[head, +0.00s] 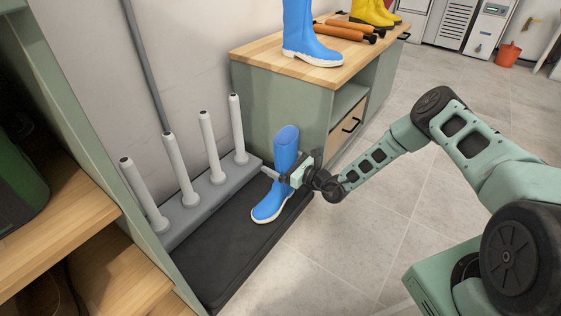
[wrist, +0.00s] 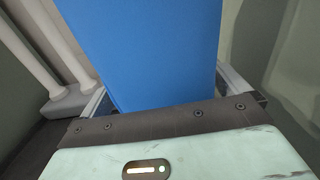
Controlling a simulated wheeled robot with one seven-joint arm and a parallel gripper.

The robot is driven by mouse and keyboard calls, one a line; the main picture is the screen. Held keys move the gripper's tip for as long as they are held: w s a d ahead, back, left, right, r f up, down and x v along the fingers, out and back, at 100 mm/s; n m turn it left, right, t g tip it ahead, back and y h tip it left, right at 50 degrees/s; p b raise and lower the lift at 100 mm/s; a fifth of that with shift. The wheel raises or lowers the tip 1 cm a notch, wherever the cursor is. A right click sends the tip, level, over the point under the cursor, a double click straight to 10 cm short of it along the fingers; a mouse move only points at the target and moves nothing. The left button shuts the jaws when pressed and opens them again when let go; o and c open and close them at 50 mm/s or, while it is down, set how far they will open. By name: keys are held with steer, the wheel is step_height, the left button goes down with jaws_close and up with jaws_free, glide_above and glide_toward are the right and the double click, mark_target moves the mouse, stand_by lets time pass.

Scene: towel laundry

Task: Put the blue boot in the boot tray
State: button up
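A blue boot (head: 285,150) with a pale sole stands upright over the black boot tray (head: 216,262), near its right edge, toe toward the lower left. Its sole looks to be on the tray surface; I cannot tell if a thin gap is left. My gripper (head: 283,174) reaches in from the right at the boot's shaft. In the wrist view the blue shaft (wrist: 150,50) fills the space between the two fingers, which appear to touch its sides. The boot's top and foot are outside the wrist view. A second blue boot (head: 298,30) stands on the wooden counter.
A grey rack with several upright pegs (head: 212,145) runs along the tray's wall side. The wooden-topped counter (head: 262,56) stands behind, bearing orange-handled tools (head: 345,31) and yellow boots (head: 373,12). Wooden shelves (head: 112,285) are at left. Floor at right is open.

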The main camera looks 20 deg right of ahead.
steer(key=p+v, duration=0.6)
steer(key=v, duration=0.6)
steer(key=shift+r, duration=0.15)
